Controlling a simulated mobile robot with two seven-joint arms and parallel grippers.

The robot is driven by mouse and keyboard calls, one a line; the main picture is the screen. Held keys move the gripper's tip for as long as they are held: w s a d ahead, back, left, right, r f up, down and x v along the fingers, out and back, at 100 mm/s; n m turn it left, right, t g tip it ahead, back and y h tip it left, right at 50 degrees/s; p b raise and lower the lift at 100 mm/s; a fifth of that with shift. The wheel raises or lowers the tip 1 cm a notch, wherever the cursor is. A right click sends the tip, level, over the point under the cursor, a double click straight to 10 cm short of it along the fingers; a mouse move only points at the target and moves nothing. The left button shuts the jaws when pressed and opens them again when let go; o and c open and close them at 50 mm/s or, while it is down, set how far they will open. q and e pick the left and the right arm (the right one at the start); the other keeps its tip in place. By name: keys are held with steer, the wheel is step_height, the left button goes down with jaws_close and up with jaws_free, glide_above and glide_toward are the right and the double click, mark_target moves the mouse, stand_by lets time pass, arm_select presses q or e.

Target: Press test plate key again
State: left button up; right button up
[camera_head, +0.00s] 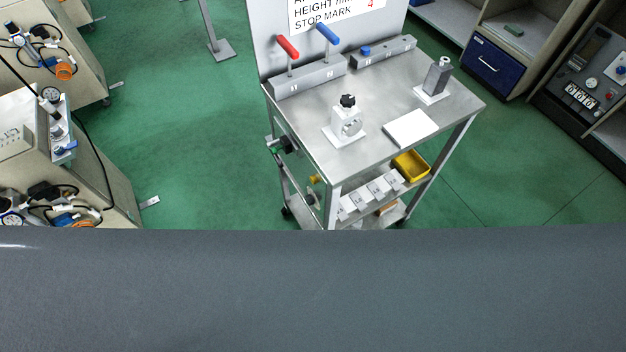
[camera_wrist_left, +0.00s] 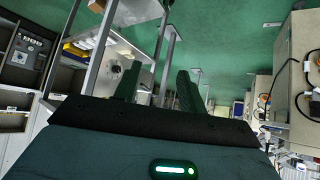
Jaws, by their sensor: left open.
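No part is clearly marked as the test plate key, so I cannot tell which it is. A flat white plate (camera_head: 410,129) lies on the metal cart top (camera_head: 385,95). Behind it, a grey bar (camera_head: 385,52) carries a blue knob (camera_head: 366,51). A dark control panel (camera_head: 588,85) with a counter and buttons stands at the far right; a similar panel (camera_wrist_left: 27,52) shows at the left of the left wrist view. My left gripper (camera_wrist_left: 158,88) is open and empty, its fingers apart. Neither gripper shows in the head view.
The cart also holds red (camera_head: 288,47) and blue (camera_head: 328,34) levers, a black-knobbed fixture (camera_head: 347,120) and a grey block (camera_head: 437,78). A yellow bin (camera_head: 411,165) sits below. Benches with gauges and hoses (camera_head: 50,110) stand left. Green floor (camera_head: 205,150) is clear between.

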arm_select(q)
steer(key=shift+s, duration=0.25)
